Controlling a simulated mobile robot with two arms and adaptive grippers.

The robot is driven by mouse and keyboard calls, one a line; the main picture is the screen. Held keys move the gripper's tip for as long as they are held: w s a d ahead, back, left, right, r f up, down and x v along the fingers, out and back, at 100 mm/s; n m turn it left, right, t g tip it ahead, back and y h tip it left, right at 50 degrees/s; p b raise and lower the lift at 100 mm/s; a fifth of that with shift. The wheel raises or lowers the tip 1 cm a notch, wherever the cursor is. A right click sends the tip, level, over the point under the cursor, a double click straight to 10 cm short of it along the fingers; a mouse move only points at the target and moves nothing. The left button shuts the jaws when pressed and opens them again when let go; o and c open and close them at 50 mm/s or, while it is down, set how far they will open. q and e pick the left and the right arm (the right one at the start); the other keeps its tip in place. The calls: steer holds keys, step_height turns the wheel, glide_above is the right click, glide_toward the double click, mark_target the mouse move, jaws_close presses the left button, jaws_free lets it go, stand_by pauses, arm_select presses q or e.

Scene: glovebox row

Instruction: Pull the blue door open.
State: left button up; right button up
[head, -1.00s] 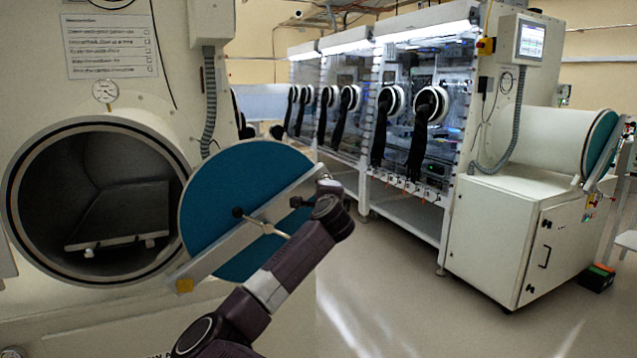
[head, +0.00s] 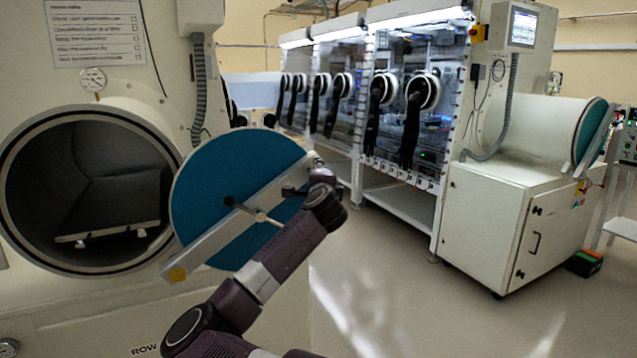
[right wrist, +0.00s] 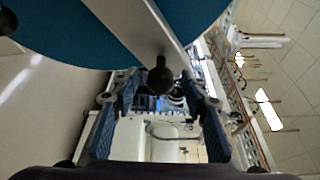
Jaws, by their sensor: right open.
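The blue door (head: 225,170) is a round disc with a pale metal bar (head: 215,240) across its face. It stands swung out beside the round chamber opening (head: 85,190), whose dark inside shows a tray (head: 108,233). My right gripper (head: 296,190) is at the bar's upper right end. In the right wrist view, my right gripper (right wrist: 160,104) is open, its two blue fingers apart. A black knob (right wrist: 160,78) on the bar shows between and just beyond the fingertips; I cannot tell whether they touch it. The door's edge (right wrist: 75,35) also shows there. My left gripper is out of view.
A row of gloveboxes (head: 365,95) with black gloves stands behind. A white cabinet (head: 490,230) with a second round door (head: 590,135) is at the right. The floor (head: 400,300) between is clear. A small black and orange box (head: 584,264) lies beside the cabinet.

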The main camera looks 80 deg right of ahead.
steer(key=v, duration=1.1)
steer(key=shift+r, duration=0.1)
